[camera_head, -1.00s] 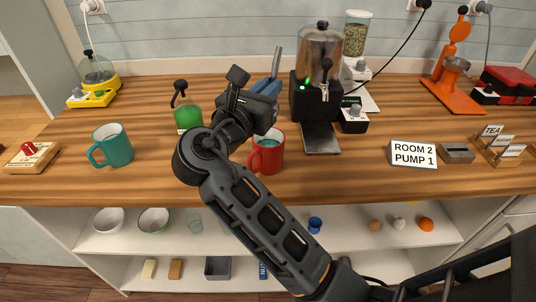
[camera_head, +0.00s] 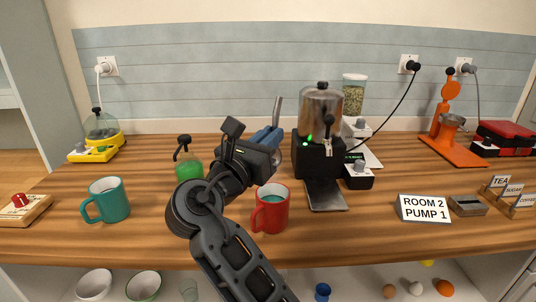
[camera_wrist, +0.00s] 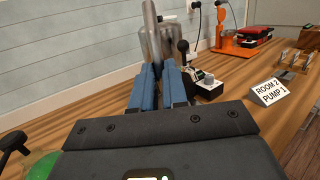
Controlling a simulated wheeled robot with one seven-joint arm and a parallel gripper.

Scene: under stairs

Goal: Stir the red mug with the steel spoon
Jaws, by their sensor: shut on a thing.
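The red mug (camera_head: 270,212) stands upright on the wooden counter, with bluish-green contents visible at its opening. My gripper (camera_head: 272,138) is above and behind the mug, its blue fingers shut on the steel spoon (camera_head: 277,110). The grey end of the spoon sticks up above the fingers. In the wrist view, the spoon (camera_wrist: 150,28) rises between the blue fingertips (camera_wrist: 160,80). The mug does not show in the wrist view.
A blender-like machine (camera_head: 320,155) stands close right of my gripper. A green bottle (camera_head: 188,170) stands left of it, partly behind my arm. A teal mug (camera_head: 108,200) is farther left. A "ROOM 2 PUMP 1" sign (camera_head: 424,208) stands right. The counter between machine and sign is clear.

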